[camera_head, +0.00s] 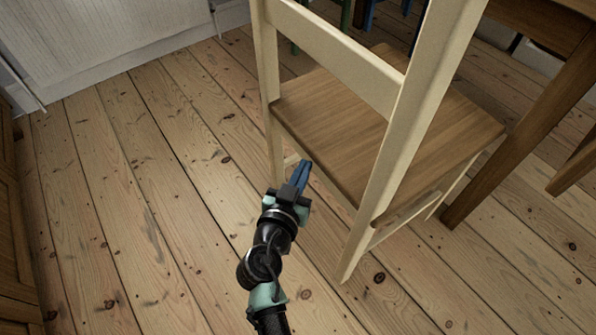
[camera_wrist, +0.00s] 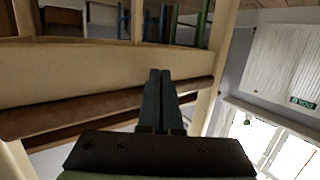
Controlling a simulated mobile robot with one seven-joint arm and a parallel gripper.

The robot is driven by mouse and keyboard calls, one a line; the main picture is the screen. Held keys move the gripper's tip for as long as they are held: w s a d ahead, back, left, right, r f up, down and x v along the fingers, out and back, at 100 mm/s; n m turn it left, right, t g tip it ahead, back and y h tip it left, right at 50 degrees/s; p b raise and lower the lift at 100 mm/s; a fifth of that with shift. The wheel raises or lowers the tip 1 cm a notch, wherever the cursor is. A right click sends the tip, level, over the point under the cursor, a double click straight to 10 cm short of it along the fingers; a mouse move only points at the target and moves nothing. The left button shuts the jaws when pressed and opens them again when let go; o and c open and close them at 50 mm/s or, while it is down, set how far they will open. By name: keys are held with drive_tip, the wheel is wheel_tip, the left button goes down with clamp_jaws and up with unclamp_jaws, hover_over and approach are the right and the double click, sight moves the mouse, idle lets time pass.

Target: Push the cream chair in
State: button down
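The cream chair (camera_head: 335,58) stands at the right of the head view, its open back toward me and its brown wooden seat facing a dark wooden table (camera_head: 540,30). My gripper (camera_head: 303,170) is low beside the chair's back, near the left rear post and the rear edge of the seat. Its blue fingers are together and hold nothing. In the wrist view, the fingers (camera_wrist: 160,85) lie side by side in front of the chair's cream parts (camera_wrist: 70,78) and brown seat edge. I cannot tell whether they touch the chair.
A thick table leg (camera_head: 530,130) stands right of the chair. Green (camera_head: 345,15) and blue (camera_head: 368,17) chair parts show beyond it. A wooden cabinet (camera_head: 12,220) is at the left edge and a white panelled wall (camera_head: 100,40) at the back left. Floorboards at left are clear.

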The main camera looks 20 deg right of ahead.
drive_tip(key=shift+d, duration=0.2)
drive_tip(key=shift+w+d, duration=0.35)
drive_tip(key=shift+d, duration=0.95)
drive_tip(key=shift+w+d, duration=0.3)
drive_tip(key=shift+d, duration=0.95)
drive_tip(key=shift+w+d, duration=0.35)
drive_tip(key=shift+d, duration=0.95)
drive_tip(key=shift+w+d+p, duration=0.2)
drive_tip(key=shift+w+d, duration=0.2)
drive_tip(key=shift+d, duration=0.75)
drive_tip(key=shift+w+d+p, duration=0.15)
drive_tip(key=shift+w+d, duration=0.2)
drive_tip(key=shift+d, duration=0.8)
drive_tip(key=shift+w+d+p, duration=0.2)
drive_tip(key=shift+w+d, duration=0.2)
drive_tip(key=shift+d, duration=0.75)
drive_tip(key=shift+a, duration=0.1)
drive_tip(key=shift+s+a+f, duration=0.1)
drive_tip(key=shift+a+f, duration=0.05)
drive_tip(key=shift+a, duration=0.05)
drive_tip(key=shift+s+a+b, duration=0.2)
drive_tip(key=shift+a+b, duration=0.65)
drive_tip(key=shift+a, duration=0.5)
